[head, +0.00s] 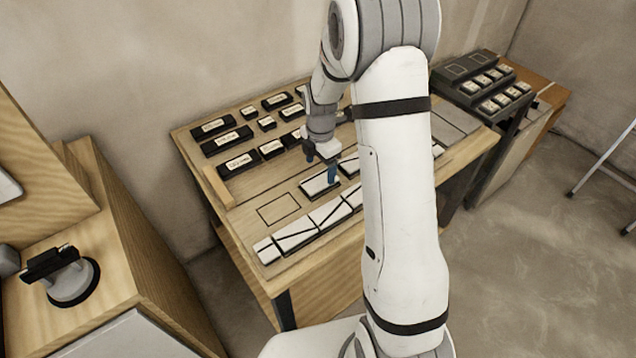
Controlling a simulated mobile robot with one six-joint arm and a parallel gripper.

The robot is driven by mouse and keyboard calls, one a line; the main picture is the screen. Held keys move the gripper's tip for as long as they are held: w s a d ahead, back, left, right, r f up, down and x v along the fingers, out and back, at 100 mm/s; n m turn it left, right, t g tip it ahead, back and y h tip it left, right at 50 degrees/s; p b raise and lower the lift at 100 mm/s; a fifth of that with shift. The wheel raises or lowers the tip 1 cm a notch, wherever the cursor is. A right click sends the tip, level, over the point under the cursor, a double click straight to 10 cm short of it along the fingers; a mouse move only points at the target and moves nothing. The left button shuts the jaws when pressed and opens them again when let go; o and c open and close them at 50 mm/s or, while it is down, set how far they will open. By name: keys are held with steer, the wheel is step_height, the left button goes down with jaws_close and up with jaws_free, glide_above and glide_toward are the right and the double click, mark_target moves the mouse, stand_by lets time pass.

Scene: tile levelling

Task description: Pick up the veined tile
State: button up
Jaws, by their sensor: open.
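My gripper (321,163) is open over the wooden workbench, with its blue-tipped fingers pointing down. A white tile with a dark edge (317,186) lies just below and in front of the fingers; I cannot tell whether they touch it. White tiles with dark diagonal lines (296,235) lie in a row along the bench's front edge. Another pale tile (349,165) lies to the right, partly hidden by my arm. Veining is too small to make out, so I cannot tell which tile is the veined one. My arm hides the right part of the row.
Several black labelled blocks (226,141) stand at the back of the workbench (240,222). An empty outlined square (279,209) lies left of the gripper. A dark rack (470,85) stands at the back right. A suction-cup tool (72,280) sits on the left cabinet.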

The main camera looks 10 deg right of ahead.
mark_target(320, 181)
steer(key=f, duration=0.3)
steer(key=f+p, duration=0.1)
steer(key=f, duration=0.1)
steer(key=shift+s+a, duration=0.1)
steer(key=shift+s, duration=0.2)
steer(key=shift+c, duration=0.3)
steer(key=c, duration=1)
